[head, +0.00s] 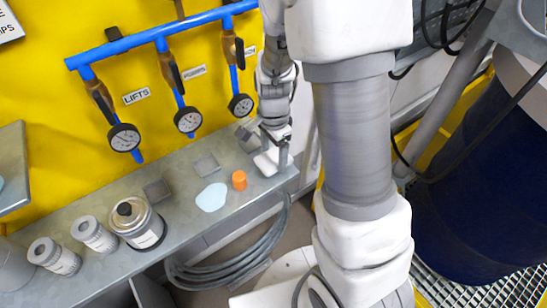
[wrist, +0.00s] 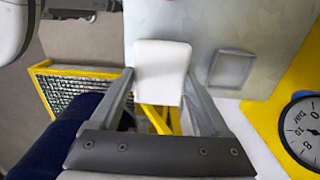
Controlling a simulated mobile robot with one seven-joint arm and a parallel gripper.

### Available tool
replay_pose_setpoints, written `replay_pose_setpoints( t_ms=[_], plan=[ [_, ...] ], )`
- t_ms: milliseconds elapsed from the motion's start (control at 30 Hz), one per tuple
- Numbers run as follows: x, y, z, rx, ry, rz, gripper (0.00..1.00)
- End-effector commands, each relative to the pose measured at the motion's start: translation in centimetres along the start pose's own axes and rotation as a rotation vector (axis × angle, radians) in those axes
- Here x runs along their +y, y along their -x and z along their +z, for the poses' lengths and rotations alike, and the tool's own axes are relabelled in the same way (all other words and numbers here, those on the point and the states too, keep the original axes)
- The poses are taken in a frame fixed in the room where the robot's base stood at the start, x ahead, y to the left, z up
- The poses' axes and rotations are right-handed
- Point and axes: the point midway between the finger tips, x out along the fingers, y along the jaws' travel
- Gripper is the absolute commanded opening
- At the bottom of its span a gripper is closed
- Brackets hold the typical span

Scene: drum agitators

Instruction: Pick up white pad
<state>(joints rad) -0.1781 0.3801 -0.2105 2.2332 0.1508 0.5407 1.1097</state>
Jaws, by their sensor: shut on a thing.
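The white pad (wrist: 162,58) is a small pale block with rounded corners. In the wrist view it sits between the two fingers of my gripper (wrist: 160,82), which is shut on its sides. In the head view the pad (head: 265,164) shows as a white patch under my gripper (head: 276,160), at the right end of the grey metal shelf (head: 215,221). The fingers partly hide it there. I cannot tell whether it touches the shelf or is just above it.
Gauges (head: 188,121) on blue pipes line the yellow wall behind.

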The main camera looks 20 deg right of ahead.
Motion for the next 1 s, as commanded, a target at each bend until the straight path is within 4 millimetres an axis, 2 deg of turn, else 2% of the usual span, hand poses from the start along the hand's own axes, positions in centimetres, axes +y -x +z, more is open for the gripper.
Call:
replay_pose_setpoints(
  t_ms=[33,100,500,700,1000],
  plan=[
    [-0.1,1.3,0.0,0.001,0.001,-0.005,0.28],
    [0.3,2.5,-0.4,0.001,-0.002,-0.004,0.28],
    [6.5,7.4,-6.5,0.000,-0.004,-0.003,0.28],
    [8.0,8.6,-7.9,0.000,-0.002,0.000,0.28],
    [8.4,8.7,-8.4,0.000,-0.006,0.000,0.28]
  ],
)
